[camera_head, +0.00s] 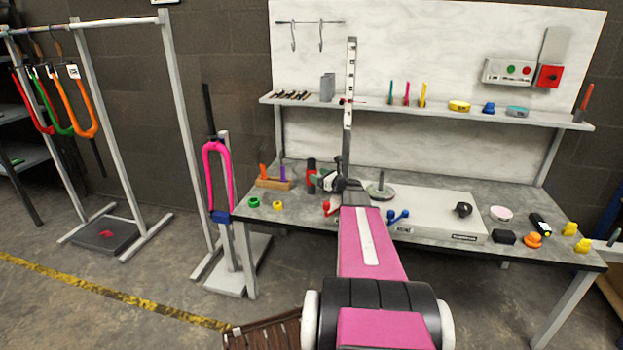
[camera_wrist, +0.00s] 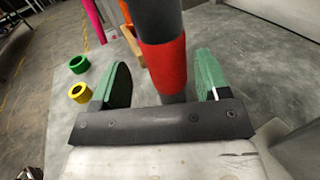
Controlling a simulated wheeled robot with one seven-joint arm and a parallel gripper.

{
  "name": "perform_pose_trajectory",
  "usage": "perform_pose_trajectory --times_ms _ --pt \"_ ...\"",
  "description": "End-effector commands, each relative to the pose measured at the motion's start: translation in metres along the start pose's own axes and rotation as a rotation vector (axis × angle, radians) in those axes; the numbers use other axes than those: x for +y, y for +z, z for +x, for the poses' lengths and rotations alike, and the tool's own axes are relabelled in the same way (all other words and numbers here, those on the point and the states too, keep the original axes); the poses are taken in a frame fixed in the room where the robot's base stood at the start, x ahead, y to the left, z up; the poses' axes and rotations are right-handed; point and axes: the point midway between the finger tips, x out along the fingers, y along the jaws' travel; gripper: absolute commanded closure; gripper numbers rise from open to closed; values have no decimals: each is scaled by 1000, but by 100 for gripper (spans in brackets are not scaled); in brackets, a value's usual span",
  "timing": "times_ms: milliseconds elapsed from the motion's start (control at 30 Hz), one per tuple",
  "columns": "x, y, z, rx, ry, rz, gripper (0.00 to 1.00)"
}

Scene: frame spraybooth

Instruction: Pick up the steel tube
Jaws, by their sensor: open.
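The steel tube (camera_head: 311,177) stands upright on the left part of the workbench. It is dark grey with a red band round its middle. In the wrist view the tube (camera_wrist: 164,66) rises between the two green finger pads of my gripper (camera_wrist: 163,78). A narrow gap shows on each side, so the fingers are apart and not closed on it. In the head view my gripper (camera_head: 325,181) is at the tube's right side, level with its middle. The tube's foot is hidden by the gripper body in the wrist view.
Green (camera_head: 254,202) and yellow (camera_head: 278,205) rings lie left of the tube. A wooden holder (camera_head: 272,184) stands behind them. A pink fork (camera_head: 217,175) hangs on a stand at the bench's left end.

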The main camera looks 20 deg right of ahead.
Motion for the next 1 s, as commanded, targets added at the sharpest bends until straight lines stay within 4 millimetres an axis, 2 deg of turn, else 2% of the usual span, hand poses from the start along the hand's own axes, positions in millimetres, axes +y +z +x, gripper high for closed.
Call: perform_pose_trajectory --times_ms 300,567,600,767,800,1000 --pt "-1 -1 41 0 2 0 31" --pt "0 0 45 0 0 0 31" --pt "0 0 45 0 0 0 38" --pt "0 0 45 0 0 0 90" --pt "0 0 45 0 0 0 93" --pt "0 1 45 -1 1 0 93"
